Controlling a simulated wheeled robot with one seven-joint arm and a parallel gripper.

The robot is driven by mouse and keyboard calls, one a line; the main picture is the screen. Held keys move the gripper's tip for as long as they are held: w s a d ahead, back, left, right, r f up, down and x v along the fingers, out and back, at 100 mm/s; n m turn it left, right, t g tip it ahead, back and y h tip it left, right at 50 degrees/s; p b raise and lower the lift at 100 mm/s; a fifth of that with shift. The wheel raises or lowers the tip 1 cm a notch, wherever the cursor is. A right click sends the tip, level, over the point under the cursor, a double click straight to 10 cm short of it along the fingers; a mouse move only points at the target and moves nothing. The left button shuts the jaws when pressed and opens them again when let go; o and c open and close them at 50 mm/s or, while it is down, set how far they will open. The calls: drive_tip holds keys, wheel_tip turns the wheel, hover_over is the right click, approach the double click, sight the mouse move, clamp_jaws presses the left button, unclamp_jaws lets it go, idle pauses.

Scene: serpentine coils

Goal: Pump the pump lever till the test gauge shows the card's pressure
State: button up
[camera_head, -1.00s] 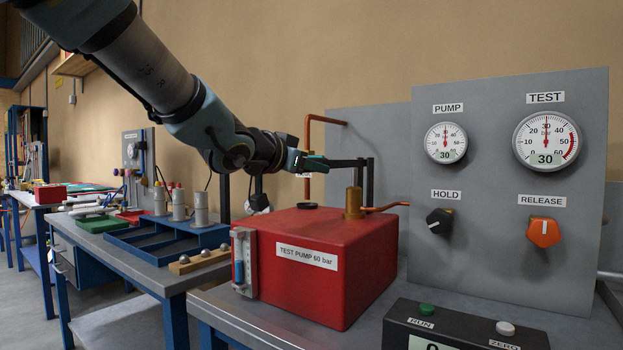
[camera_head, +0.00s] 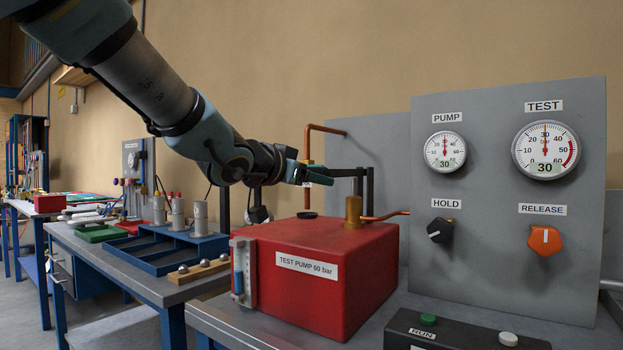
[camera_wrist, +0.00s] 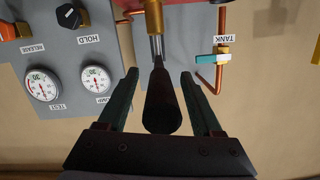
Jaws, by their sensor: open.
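The pump lever's dark grip (camera_wrist: 162,104) lies between the two fingers of my gripper (camera_wrist: 159,74) in the wrist view. The fingers stand open, with a gap on each side of the grip. The lever's metal rod runs from the grip to a brass fitting (camera_wrist: 153,18). In the head view my gripper (camera_head: 316,176) is above the red test pump (camera_head: 330,285), and the grip is hard to make out. The test gauge (camera_head: 546,150) has its needle near 30 and shows 30. The pump gauge (camera_head: 445,152) also shows 30. I see no pressure card.
An orange release knob (camera_head: 545,240) and a black hold knob (camera_head: 440,230) sit on the grey panel (camera_head: 490,285). A dark box (camera_head: 400,325) with green and white buttons stands in front. A copper pipe (camera_head: 308,142) rises behind the pump. A blue rack (camera_head: 130,247) is at the left.

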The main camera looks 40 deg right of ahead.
drive_tip(key=p+v, duration=0.1)
drive_tip(key=v, duration=0.9)
drive_tip(key=shift+a, duration=0.3)
drive_tip(key=shift+s, duration=0.1)
